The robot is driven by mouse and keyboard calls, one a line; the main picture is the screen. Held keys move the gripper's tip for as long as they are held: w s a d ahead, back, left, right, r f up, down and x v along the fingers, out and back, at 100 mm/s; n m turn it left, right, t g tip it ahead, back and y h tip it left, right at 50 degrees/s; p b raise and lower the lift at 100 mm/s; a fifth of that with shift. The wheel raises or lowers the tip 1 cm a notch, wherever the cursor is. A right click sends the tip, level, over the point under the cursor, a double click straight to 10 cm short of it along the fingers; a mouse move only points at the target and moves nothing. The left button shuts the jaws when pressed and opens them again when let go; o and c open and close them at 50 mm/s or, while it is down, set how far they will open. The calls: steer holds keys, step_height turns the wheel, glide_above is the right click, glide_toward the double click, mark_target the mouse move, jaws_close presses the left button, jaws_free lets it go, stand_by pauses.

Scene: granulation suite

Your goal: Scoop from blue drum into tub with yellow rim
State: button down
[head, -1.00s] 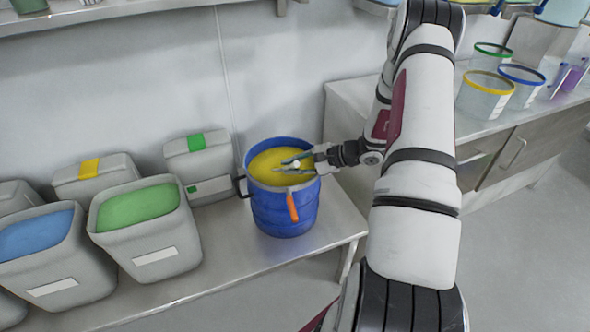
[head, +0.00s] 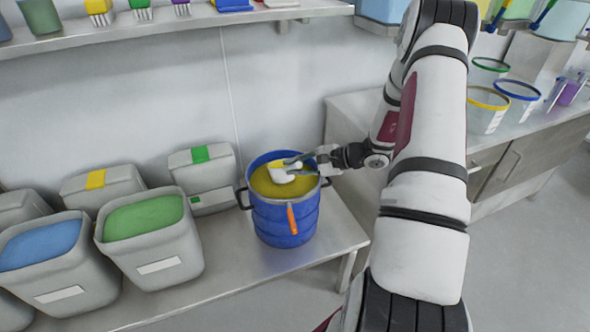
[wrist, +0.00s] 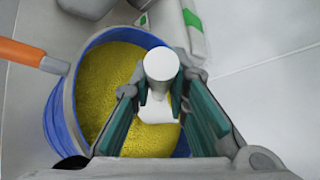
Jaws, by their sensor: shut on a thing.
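The blue drum (head: 285,218) stands on the steel bench, filled with yellow powder (head: 262,183). My gripper (head: 291,164) is over the drum's mouth, shut on a white scoop (head: 281,176). The scoop looks loaded with some yellow powder in the head view. In the wrist view, the scoop's round white handle (wrist: 160,64) stands between the fingers, above the yellow powder (wrist: 108,85); whether it touches the powder is unclear. The tub with the yellow rim (head: 487,109) stands on the right-hand counter, clear-walled, beyond my arm.
An orange handle (head: 291,220) hangs at the drum's front. Grey bins with green (head: 145,217) and blue (head: 40,246) contents stand left. Tubs with green (head: 490,66) and blue (head: 518,90) rims neighbour the yellow-rimmed tub. A shelf (head: 190,22) runs above.

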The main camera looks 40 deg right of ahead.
steer(key=shift+t, duration=0.4)
steer(key=shift+s+r+p, duration=0.25)
steer(key=shift+r+p, duration=0.05)
steer(key=shift+r, duration=0.75)
steer(key=shift+s+r+p, duration=0.25)
steer(key=shift+r, duration=0.8)
steer(key=shift+s+a+r+n+t+b, duration=0.25)
steer(key=shift+s+r+n+t+b, duration=0.4)
steer(key=shift+r+n+t, duration=0.15)
